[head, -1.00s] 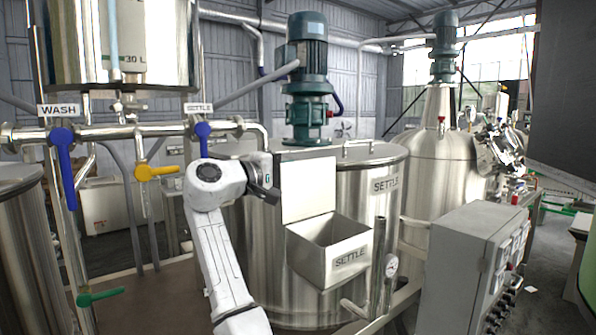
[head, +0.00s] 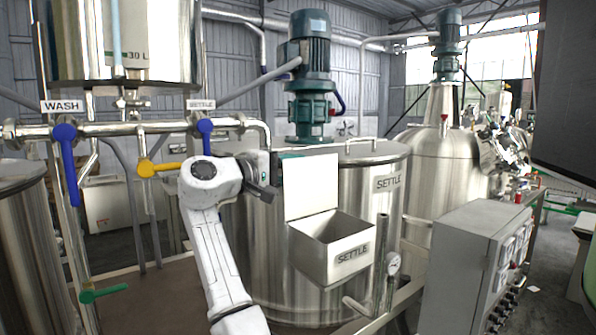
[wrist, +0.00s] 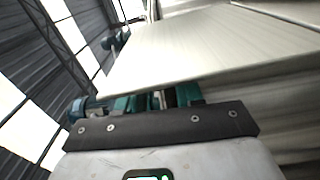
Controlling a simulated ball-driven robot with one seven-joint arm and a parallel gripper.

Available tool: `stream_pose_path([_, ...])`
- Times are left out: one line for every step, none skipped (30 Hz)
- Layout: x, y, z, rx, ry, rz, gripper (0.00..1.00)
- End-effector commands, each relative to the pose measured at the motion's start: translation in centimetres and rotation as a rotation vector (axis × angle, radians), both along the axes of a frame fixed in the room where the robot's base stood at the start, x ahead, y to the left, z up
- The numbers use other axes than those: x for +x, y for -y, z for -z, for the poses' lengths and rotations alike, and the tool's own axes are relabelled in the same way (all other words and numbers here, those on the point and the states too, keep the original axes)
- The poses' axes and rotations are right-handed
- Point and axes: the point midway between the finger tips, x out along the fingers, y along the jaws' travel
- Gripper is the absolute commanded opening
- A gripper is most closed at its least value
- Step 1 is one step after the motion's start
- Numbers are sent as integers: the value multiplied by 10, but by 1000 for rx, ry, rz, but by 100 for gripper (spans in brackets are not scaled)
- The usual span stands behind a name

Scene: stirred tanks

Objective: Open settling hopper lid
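The settling hopper (head: 335,262) is an open-topped metal box marked SETTLE on the front of the settling tank (head: 378,217). Its pale square lid (head: 312,187) stands upright at the back of the box, so the lid is open and the inside shows. My gripper (head: 268,189) is just left of the lid, with a small gap between them in the head view. In the wrist view a dark bar of my gripper (wrist: 165,126) crosses the picture beneath a large pale panel, probably the lid. The fingertips are not clear, and I see nothing held.
A grey control box (head: 465,265) stands at the right front. A pipe with a gauge (head: 393,264) rises right of the hopper. Blue (head: 66,160), yellow (head: 160,168) and green (head: 103,294) valve handles are at the left. A green motor (head: 310,80) tops the tank.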

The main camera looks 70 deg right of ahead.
Motion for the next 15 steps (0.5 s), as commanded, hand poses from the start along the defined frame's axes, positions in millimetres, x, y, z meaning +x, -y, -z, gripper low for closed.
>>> stream_pose_path([6,-8,3,-2,0,-4,36])
stream_pose_path([9,-13,3,-2,0,-4,36])
stream_pose_path([13,-20,3,-2,0,-4,36])
stream_pose_path([16,-25,3,-2,0,-5,36])
stream_pose_path([19,-30,3,-2,-1,-5,36])
stream_pose_path([23,-36,4,-1,-1,-4,36])
stream_pose_path([26,-41,4,-1,-1,-4,36])
stream_pose_path([29,-46,3,-1,-1,-5,36])
stream_pose_path([33,-53,3,-1,-1,-4,36])
stream_pose_path([35,-57,3,-2,-1,-3,36])
stream_pose_path([38,-61,3,-1,-2,-3,36])
stream_pose_path([41,-65,3,0,-1,-3,36])
stream_pose_path([43,-69,3,0,-1,-3,36])
stream_pose_path([44,-71,2,0,-1,-2,36])
stream_pose_path([46,-74,2,0,-1,-2,36])
